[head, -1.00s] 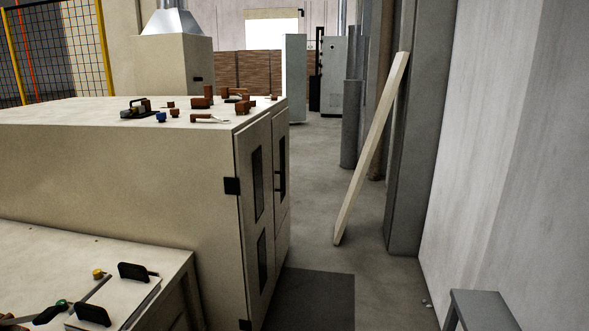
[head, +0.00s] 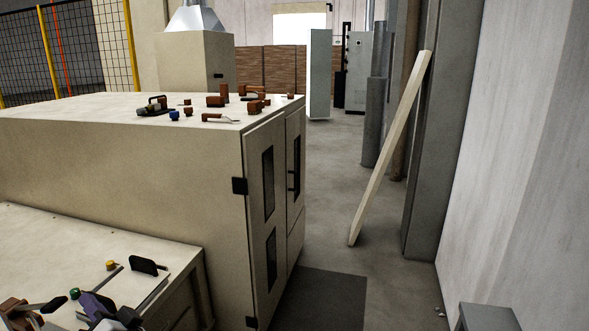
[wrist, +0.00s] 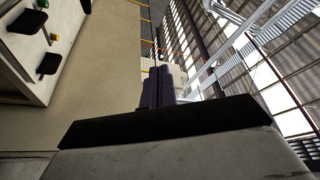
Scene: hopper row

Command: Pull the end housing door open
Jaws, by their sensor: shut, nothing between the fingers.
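A long cream housing (head: 120,155) fills the left of the head view. Its narrow end faces the aisle and carries a near door panel (head: 254,165) with dark windows and black hinges, and a far door panel (head: 300,145). My gripper (head: 94,302), with purple fingers, is low at the left of the head view, over the low bench and well away from the doors. In the wrist view its fingers (wrist: 158,78) are together and empty, with no door handle in sight.
The low bench (head: 110,238) with black handles (head: 148,265) stands before the housing. Tools and brown blocks (head: 215,101) lie on the housing top. A leaning plank (head: 390,150) and grey step (head: 487,317) stand right.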

